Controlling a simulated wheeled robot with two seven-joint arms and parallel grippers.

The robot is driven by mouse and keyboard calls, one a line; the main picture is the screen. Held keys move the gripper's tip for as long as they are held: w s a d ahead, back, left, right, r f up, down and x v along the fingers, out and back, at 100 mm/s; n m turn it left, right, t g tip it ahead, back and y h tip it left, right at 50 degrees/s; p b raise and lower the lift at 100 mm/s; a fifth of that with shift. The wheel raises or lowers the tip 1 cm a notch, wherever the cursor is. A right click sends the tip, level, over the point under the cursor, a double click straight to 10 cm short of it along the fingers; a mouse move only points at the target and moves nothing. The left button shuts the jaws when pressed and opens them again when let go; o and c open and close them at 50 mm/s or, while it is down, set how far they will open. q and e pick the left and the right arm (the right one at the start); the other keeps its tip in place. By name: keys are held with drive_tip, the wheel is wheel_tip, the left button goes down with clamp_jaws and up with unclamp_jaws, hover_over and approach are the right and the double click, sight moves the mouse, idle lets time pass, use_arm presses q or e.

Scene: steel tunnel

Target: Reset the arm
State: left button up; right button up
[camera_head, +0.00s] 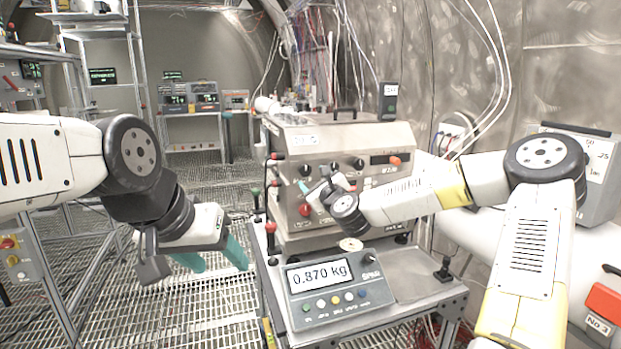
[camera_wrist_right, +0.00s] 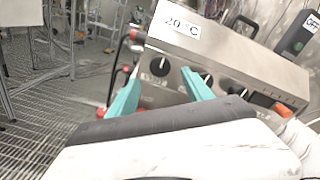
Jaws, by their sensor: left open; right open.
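My left gripper (camera_head: 215,262) hangs at the left of the bench in the head view, with its two teal fingers apart and nothing between them. Below it is the grated floor. My right gripper (camera_head: 303,187) is in front of the steel control box (camera_head: 290,139), its arm coming in from the right. In the right wrist view its two teal fingers (camera_wrist_right: 160,88) are spread and empty, pointing at the front panel of the steel box (camera_wrist_right: 225,55). I cannot tell whether a finger touches the panel.
A scale (camera_head: 338,291) reading 0.870 kg stands on the metal bench (camera_head: 415,287) below the right arm. The box front carries black knobs (camera_head: 338,165) and a red knob (camera_head: 305,209). A metal rack (camera_head: 60,270) stands at far left. Grated floor (camera_head: 190,310) is clear.

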drive_tip(key=s+a+f+n+g+y, duration=0.1)
drive_tip(key=s+a+f+n+g, duration=0.45)
drive_tip(key=s+n, duration=0.55)
drive_tip(key=s+d+r+n+g+h, duration=0.1)
drive_tip(key=s+d+r+n, duration=0.1)
drive_tip(key=s+d+n, duration=0.3)
drive_tip(key=s+d+r+n+g+h, duration=0.2)
drive_tip(key=s+d+n, duration=0.3)
drive_tip(key=s, duration=0.9)
drive_tip(key=s+d+r+n+g+h, duration=0.1)
drive_tip(key=s+d+n, duration=0.4)
drive_tip(key=s, duration=0.5)
drive_tip(key=shift+s+d+r+g, duration=0.2)
drive_tip(key=shift+d+r+g, duration=0.55)
drive_tip(key=shift+d, duration=0.5)
